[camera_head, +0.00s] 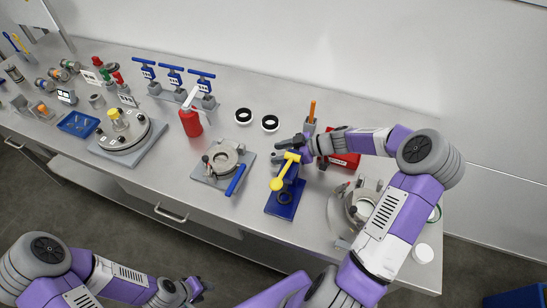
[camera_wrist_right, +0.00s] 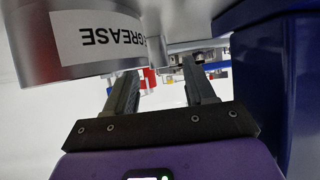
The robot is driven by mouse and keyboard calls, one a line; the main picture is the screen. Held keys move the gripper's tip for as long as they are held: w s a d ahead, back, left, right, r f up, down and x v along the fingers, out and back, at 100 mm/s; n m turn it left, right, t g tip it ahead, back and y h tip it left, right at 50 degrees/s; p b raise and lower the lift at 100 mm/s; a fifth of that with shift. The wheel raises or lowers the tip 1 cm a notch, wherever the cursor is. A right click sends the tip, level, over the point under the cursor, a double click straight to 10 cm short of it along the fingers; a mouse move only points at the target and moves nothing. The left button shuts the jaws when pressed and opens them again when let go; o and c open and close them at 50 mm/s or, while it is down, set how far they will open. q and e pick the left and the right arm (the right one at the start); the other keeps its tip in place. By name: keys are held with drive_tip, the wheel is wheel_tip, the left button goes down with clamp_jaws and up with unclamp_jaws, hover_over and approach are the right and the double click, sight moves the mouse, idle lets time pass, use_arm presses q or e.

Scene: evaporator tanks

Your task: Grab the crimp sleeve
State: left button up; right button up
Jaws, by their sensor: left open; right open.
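I cannot pick out the crimp sleeve with certainty in either view. A blue press (camera_head: 283,203) with a yellow lever (camera_head: 283,176) stands near the middle front of the bench, a dark ring on its base. My right gripper (camera_head: 279,149) is just behind the press, partly hidden by its own arm. In the right wrist view its two fingers (camera_wrist_right: 161,92) are apart with nothing held between them. My left gripper (camera_head: 198,290) is low in front of the bench, away from the objects, and open.
In the right wrist view a grey cylinder labelled GREASE (camera_wrist_right: 75,35) is close on the left and a blue upright (camera_wrist_right: 258,80) close on the right. A round fixture (camera_head: 223,161) with a blue handle lies left of the press. Two black rings (camera_head: 243,116) lie behind.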

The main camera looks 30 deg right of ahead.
drive_tip(key=shift+x, duration=0.75)
clamp_jaws()
